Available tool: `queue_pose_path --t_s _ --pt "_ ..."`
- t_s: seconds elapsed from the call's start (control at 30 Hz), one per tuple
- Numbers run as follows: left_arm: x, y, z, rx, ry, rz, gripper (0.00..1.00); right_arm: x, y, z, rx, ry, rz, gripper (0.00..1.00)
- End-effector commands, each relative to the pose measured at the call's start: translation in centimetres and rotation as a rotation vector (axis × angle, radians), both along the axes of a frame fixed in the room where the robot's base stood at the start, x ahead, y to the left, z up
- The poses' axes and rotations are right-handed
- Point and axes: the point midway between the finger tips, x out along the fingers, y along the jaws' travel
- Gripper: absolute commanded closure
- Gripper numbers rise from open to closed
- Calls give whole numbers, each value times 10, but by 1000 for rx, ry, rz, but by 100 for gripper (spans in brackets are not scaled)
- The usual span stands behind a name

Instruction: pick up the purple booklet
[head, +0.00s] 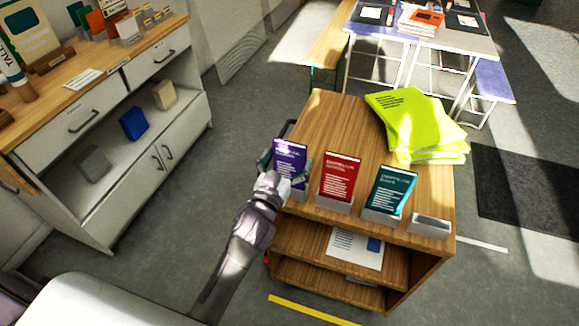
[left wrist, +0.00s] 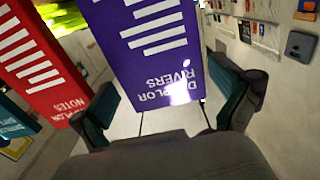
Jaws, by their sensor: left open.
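The purple booklet (head: 290,160) stands upright in a small holder at the left front of the wooden stand's top (head: 335,125). My left gripper (head: 275,168) is right at it, coming from the front left and hiding its lower part. In the left wrist view the purple booklet (left wrist: 155,50) fills the upper middle, upside down, with white lettering. There the fingers of my left gripper (left wrist: 170,105) are spread, one on each side of the booklet's near edge, with a gap visible. I cannot tell whether either finger touches it. My right gripper is not in view.
A red booklet (head: 340,177) stands just right of the purple one, close to one finger in the wrist view. A teal booklet (head: 390,190) and an empty-looking holder (head: 431,223) follow. A drawer cabinet (head: 75,122) stands left.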

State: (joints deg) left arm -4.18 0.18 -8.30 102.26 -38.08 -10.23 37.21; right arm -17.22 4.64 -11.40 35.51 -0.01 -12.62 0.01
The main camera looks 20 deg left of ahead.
Motion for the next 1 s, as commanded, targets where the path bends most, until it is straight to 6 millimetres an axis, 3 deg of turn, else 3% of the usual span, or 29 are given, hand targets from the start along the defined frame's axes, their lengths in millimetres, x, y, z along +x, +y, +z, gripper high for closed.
queue_pose_path --t_s 0.13,0.4,0.8,1.0 --pt "16 0 1 0 -1 1 0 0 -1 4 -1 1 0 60" --pt "17 0 0 0 -1 1 2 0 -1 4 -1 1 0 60" --pt "17 0 0 0 0 1 68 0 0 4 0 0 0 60" --pt "17 0 0 0 -1 0 71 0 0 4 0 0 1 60"
